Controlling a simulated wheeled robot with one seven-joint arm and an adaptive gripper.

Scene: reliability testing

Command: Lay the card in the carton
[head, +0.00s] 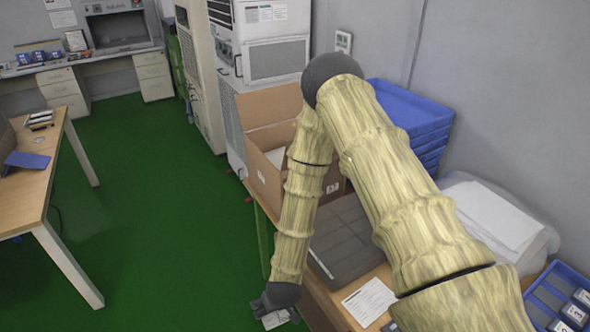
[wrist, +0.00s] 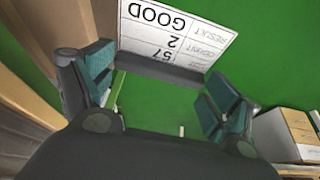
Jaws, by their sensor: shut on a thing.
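The card (wrist: 180,32) is white with printed text reading "GOOD", upside down, and has a dark grey bar along its near edge in the wrist view. My gripper (wrist: 160,72) has its teal pads at either end of that bar and is shut on the card. In the head view my gripper (head: 276,302) hangs low beside the table's left edge, with part of the card (head: 275,319) showing below it. The carton (head: 262,176) is an open brown box at the far end of the table, beyond my gripper. My arm hides its right part, and something pale shows inside.
Stacked blue trays (head: 412,112) stand behind my arm. A grey case (head: 345,245) and a printed sheet (head: 369,301) lie on the table nearer me. A white cabinet (head: 272,60) stands behind the carton. Green floor (head: 150,220) is clear to the left, before another table (head: 30,205).

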